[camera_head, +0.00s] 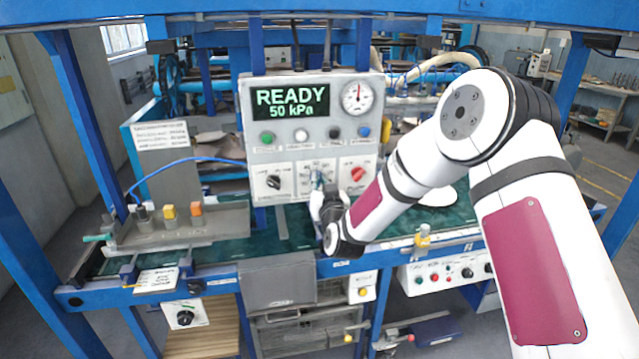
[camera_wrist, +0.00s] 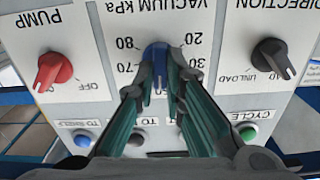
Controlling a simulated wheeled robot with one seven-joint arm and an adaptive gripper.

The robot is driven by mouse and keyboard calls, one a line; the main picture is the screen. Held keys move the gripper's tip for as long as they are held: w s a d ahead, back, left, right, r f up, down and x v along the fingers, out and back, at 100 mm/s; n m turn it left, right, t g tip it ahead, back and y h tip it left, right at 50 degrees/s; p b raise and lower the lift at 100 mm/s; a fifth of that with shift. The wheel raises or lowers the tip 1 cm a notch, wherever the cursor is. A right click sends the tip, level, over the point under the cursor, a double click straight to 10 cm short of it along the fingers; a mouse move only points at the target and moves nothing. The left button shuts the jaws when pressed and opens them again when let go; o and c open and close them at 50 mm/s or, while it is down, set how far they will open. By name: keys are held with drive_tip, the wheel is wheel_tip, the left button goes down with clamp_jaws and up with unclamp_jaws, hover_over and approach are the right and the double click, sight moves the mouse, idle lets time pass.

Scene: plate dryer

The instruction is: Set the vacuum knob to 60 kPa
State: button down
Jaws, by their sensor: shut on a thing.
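The control box (camera_head: 302,140) has a green display (camera_head: 290,103) reading READY 50 kPa. In the wrist view the panel appears upside down, and the blue vacuum knob (camera_wrist: 156,53) stands under the VACUUM kPa label. My gripper (camera_wrist: 160,80) is shut on this knob, with one green-padded finger on each side. Marks 80, 70, 20 and 30 are readable around it. The marks between the fingers are mostly hidden, and the knob's pointer is hard to read. In the head view my gripper (camera_head: 318,183) covers much of the knob's lower area.
The red pump knob (camera_wrist: 55,68) and the black direction knob (camera_wrist: 272,58) flank the vacuum knob. Several push buttons, including a green one (camera_wrist: 248,134), sit in a row. A round gauge (camera_head: 357,96) is beside the display. A green work surface (camera_head: 250,250) lies below.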

drive_tip(key=shift+d+m+p, duration=0.1)
drive_tip(key=shift+m+p, duration=0.25)
drive_tip(key=shift+m, duration=3.05)
drive_tip(key=c, duration=1.7)
unclamp_jaws()
drive_tip(key=shift+o, duration=0.2)
drive_tip(key=v, duration=1.2)
